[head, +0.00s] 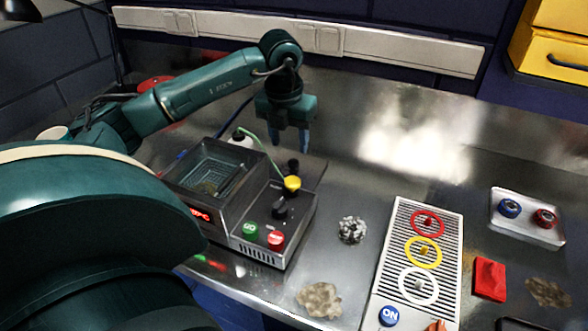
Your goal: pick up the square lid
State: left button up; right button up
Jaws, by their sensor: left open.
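A dark flat plate (314,168), which looks like the square lid, lies on the bench behind the machine. A short black knob (293,166) stands up near its middle. The machine hides the plate's near part. My left gripper (291,146) points down above the knob, with its fingers apart and nothing between them. I cannot tell how far above the knob the fingertips are.
The machine (222,233) has an open tank with a wire basket, green and red buttons and a yellow-topped part. A grey ribbed panel (393,262) with coloured rings, a red square piece (490,279) and a white tray (527,232) lie to the right. The back middle of the bench is clear.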

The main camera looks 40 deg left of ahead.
aim_at(293, 161)
pick_arm(q)
jog(key=shift+w+f+p, duration=0.2)
jog(key=shift+f, duration=0.75)
jog(key=shift+w+f+p, duration=0.15)
jog(key=shift+f+p, duration=0.05)
jog(key=shift+f, duration=0.75)
jog(key=shift+w+f+p, duration=0.2)
jog(key=shift+f, duration=0.75)
jog(key=shift+c, duration=0.4)
grip_shut()
